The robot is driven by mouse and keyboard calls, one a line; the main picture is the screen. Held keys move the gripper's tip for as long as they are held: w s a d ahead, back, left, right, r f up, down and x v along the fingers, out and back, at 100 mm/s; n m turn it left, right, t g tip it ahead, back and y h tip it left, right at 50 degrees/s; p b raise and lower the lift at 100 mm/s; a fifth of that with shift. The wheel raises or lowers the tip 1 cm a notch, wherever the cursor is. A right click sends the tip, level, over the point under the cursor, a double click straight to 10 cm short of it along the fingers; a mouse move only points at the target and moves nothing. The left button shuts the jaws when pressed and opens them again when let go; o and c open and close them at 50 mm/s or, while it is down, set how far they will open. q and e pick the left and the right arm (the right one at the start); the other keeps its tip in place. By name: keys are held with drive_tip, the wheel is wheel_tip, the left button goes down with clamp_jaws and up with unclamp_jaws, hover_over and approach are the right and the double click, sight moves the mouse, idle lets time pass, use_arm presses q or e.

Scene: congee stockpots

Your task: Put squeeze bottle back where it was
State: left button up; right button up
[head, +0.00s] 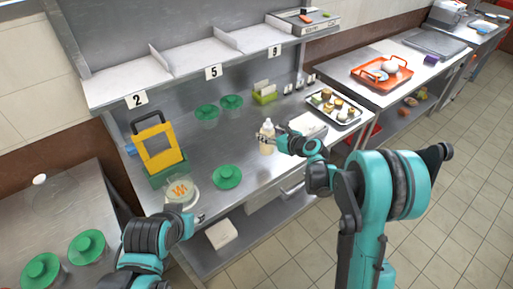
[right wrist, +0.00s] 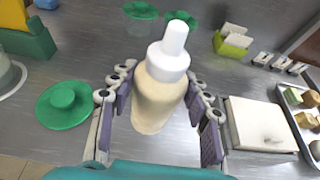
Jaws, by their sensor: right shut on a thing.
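The squeeze bottle (right wrist: 155,95) is cream-coloured with a white cap and nozzle, and it stands nearly upright in the right wrist view. In the head view the bottle (head: 267,136) is over the front part of the steel counter. My right gripper (head: 272,138) is shut on the bottle, with its fingers on both sides of the body in the right wrist view (right wrist: 155,108). I cannot tell whether the bottle's base touches the counter. My left gripper (head: 200,217) is at the counter's front edge, near the round container with an orange pattern; its fingers are too small to read.
A green lid (head: 227,176) lies left of the bottle. Green-lidded containers (head: 207,113) stand behind. A white box (right wrist: 258,125) is right of the bottle, near a tray of small food items (head: 335,105). A yellow-green holder (head: 265,95) stands at the back. Numbered shelves (head: 205,55) overhang the counter.

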drive_tip(key=w+a+f+b, duration=0.2)
drive_tip(key=a+f, duration=0.2)
drive_tip(key=f, duration=0.3)
drive_tip(key=shift+w+a+b, duration=0.25)
drive_tip(key=shift+w+b, duration=0.05)
drive_tip(key=shift+w, duration=0.1)
drive_tip(key=shift+f, duration=0.15)
drive_tip(key=o, duration=0.8)
drive_tip(key=shift+f, duration=0.1)
